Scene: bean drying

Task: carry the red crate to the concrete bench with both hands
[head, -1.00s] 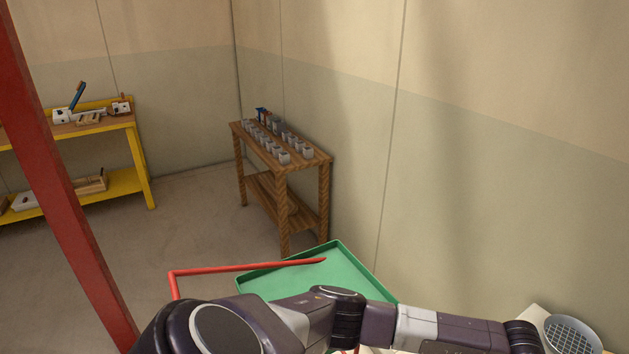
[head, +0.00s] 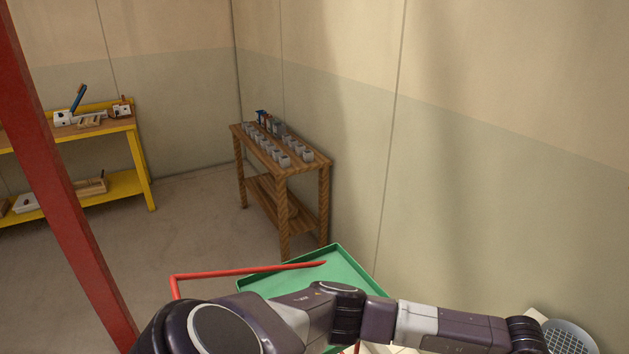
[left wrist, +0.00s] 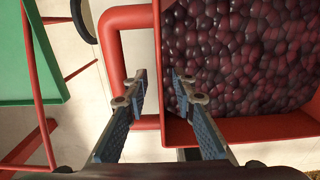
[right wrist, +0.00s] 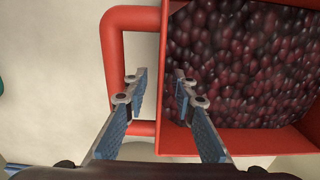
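The red crate (left wrist: 280,128), full of dark red beans (left wrist: 245,55), fills the right of the left wrist view. It also shows in the right wrist view (right wrist: 270,140). A red loop handle (left wrist: 112,60) stands out from its wall; the right wrist view shows a loop handle too (right wrist: 112,65). My left gripper (left wrist: 157,78) is open, its fingers on either side of the crate wall in the picture. My right gripper (right wrist: 160,78) is open in the same way. Contact cannot be told. The crate and both grippers are outside the head view, and I cannot identify the concrete bench.
A green tray (head: 340,266) with red bars beside it lies ahead. A wooden stand (head: 285,168) with several grey cups is by the wall. A yellow shelf (head: 140,165) stands far left, behind a red post (head: 60,180). A round sieve (head: 570,337) is lower right. Floor between is clear.

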